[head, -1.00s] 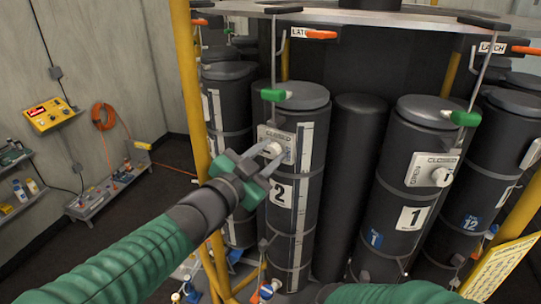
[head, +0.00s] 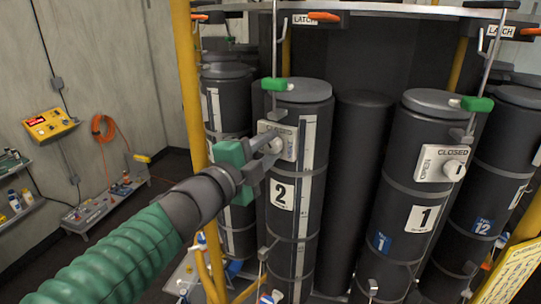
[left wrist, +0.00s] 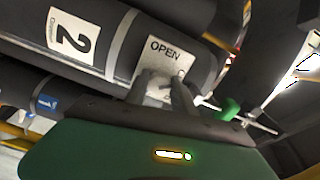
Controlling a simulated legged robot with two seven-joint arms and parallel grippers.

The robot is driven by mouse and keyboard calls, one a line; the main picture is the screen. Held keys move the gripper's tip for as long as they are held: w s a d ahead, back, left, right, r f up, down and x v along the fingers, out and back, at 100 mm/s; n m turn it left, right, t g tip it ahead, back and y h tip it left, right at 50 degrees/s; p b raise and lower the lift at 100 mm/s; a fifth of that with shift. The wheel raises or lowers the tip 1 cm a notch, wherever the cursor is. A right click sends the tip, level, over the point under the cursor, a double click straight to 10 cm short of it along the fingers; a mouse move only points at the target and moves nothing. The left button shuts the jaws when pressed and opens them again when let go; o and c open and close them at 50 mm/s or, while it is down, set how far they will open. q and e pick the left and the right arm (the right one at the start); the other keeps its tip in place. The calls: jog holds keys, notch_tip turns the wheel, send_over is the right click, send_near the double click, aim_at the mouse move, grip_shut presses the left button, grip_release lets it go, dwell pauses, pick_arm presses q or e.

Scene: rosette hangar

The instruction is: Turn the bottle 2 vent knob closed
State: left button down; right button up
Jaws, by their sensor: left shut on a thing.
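Bottle 2 (head: 315,200) is a tall dark cylinder with a white label marked 2. Its white vent plate (head: 291,153) sits high on its front; the word OPEN reads on the plate in the left wrist view (left wrist: 163,52). My left gripper (head: 272,146) is shut on the light vent knob (left wrist: 158,88), one finger on each side. The fingers hide much of the knob, so its pointing direction is unclear. My right gripper is not in view.
Bottle 1 (head: 402,245) stands to the right with its own white knob (head: 454,170). Green handles (head: 287,84) hang on rods above the bottles. A yellow post (head: 190,90) stands just left of bottle 2.

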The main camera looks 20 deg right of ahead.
pick_arm(q)
jog(key=m+b, duration=0.1)
jog(key=m, duration=0.1)
jog(key=f+m+b, duration=0.1)
jog(key=m, duration=0.1)
jog(key=shift+m, duration=0.3)
jog(key=shift+s+r+m+b, duration=0.1)
jog(key=shift+m+b, duration=0.4)
jog(key=shift+m, duration=0.9)
jog(key=c, duration=1.4)
grip_release()
jog(key=shift+c, duration=0.2)
jog(key=o, duration=0.4)
jog(key=shift+s+a+r, duration=0.1)
jog(key=shift+a+r, duration=0.05)
jog(key=shift+r, duration=0.05)
jog(key=shift+a+r, duration=0.1)
